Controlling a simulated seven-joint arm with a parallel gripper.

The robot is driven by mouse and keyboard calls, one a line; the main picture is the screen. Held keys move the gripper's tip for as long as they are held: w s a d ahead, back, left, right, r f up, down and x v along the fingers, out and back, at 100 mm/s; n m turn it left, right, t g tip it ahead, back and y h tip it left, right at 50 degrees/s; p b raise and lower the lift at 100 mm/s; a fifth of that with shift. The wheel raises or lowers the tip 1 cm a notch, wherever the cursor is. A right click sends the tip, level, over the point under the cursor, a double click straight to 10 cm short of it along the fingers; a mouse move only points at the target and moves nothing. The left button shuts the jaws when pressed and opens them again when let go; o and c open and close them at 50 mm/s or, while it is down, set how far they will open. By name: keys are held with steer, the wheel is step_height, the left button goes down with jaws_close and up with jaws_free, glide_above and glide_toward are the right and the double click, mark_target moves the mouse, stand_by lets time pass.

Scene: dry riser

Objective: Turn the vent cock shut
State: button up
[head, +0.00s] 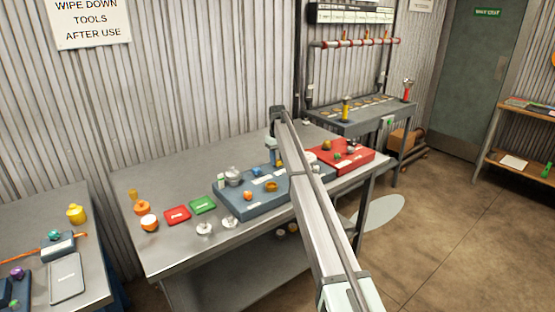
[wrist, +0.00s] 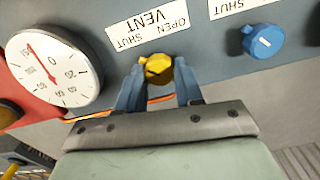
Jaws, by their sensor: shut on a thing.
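The yellow vent cock (wrist: 159,70) sits below a white label (wrist: 148,28) reading OPEN, VENT and SHUT in the wrist view. My gripper (wrist: 160,76) has a blue-grey finger on each side of the cock and is shut on it. A small pale mark shows on the cock's left side, but I cannot tell its setting for sure. In the head view my arm reaches over the blue-grey panel (head: 235,208) on the bench. I cannot pick out the cock there for sure.
A white round gauge (wrist: 55,68) is left of the cock, and a blue knob (wrist: 263,41) is to the right. In the head view, a red panel (head: 357,164) lies right of my arm. Red and green trays (head: 177,215) and loose parts stand on the bench's left.

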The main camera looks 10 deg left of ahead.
steer(key=o, duration=1)
steer(key=shift+o, duration=0.2)
step_height(320, 180, up, 14)
steer(key=shift+f, duration=0.1)
